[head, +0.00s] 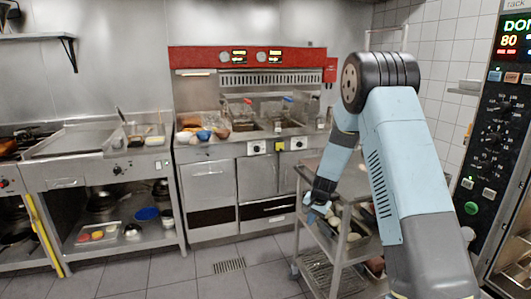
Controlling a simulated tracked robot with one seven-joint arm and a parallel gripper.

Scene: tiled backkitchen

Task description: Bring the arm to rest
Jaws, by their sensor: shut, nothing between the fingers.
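My arm rises from the lower right of the head view, bends at a dark elbow high up, and its forearm points down to the left. My gripper (316,203) is small and dark at the forearm's end, over the left part of a steel trolley (342,254). It is shut, with nothing seen in it. Light round items on the trolley's shelf show close below or behind it; whether it touches them I cannot tell.
A fryer station with a red top panel (245,57) stands at the back wall. A steel counter with a griddle (85,137) is at left. An oven control panel (493,120) stands close at right. The tiled floor (180,272) at front left is clear.

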